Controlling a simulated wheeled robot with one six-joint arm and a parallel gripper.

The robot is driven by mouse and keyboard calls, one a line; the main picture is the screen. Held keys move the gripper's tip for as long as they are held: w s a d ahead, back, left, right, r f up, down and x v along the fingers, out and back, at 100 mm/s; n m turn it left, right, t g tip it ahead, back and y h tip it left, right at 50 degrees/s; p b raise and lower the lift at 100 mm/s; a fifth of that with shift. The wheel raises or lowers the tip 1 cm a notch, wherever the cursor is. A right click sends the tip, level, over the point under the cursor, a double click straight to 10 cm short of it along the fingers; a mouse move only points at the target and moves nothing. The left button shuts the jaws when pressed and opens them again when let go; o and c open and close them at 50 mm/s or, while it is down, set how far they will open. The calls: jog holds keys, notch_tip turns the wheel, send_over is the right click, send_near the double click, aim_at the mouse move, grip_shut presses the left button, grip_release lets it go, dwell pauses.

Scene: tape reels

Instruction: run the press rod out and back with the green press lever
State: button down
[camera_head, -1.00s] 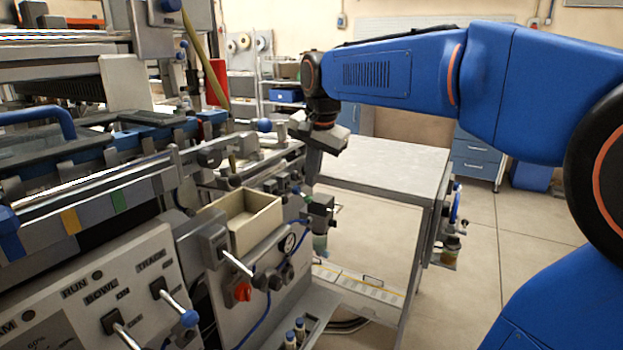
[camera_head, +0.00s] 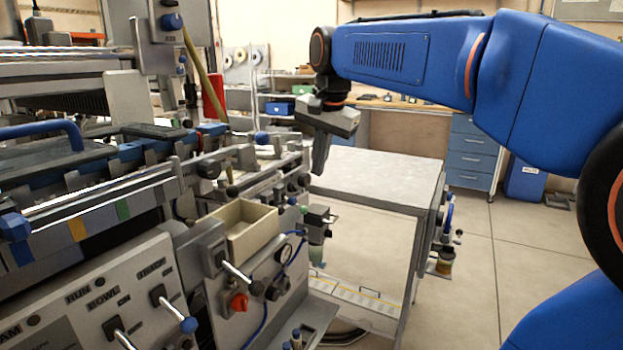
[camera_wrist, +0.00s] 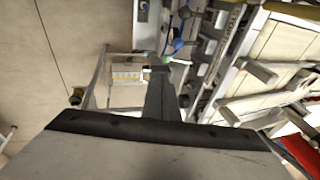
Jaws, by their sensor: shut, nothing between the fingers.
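My gripper (camera_head: 320,168) hangs from the arm, fingers pointing down, above the right end of the machine and in front of the grey table. Its fingers are shut and hold nothing. In the wrist view the narrow fingers (camera_wrist: 160,92) point toward small fittings at the machine's end. A small green part (camera_wrist: 166,59) shows just beyond the fingertips, close to a blue knob (camera_wrist: 178,43). I cannot tell whether that green part is the press lever. The press rod cannot be made out in either view. In the head view the fingers appear clear of the machine's fittings.
A cream open bin (camera_head: 248,238) sits on the machine, above a panel with a red knob (camera_head: 239,302) and levers. A grey-topped table (camera_head: 385,178) stands to the right of the machine. Open floor (camera_head: 480,270) lies farther right.

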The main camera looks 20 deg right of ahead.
jog(key=s+v, duration=0.1)
jog(key=v, duration=0.5)
jog(key=shift+d+f, duration=0.25)
jog(key=shift+d, duration=0.2)
jog(key=shift+s, duration=0.1)
jog(key=s+f+n, duration=0.3)
jog(key=s+f, duration=0.4)
jog(key=f, duration=0.3)
jog(key=s+a+f+n, duration=0.1)
jog(key=s+f+n, duration=0.3)
jog(key=s+f, duration=0.3)
jog(key=s+f+n+t, duration=0.1)
jog(key=s+f+n, duration=0.2)
jog(key=s+f, duration=0.4)
notch_tip(320, 180, down, 6)
jog(key=shift+s+a+f+n, duration=0.2)
jog(key=shift+s+a+n, duration=0.05)
jog(key=shift+n, duration=0.05)
jog(key=shift+r, duration=0.1)
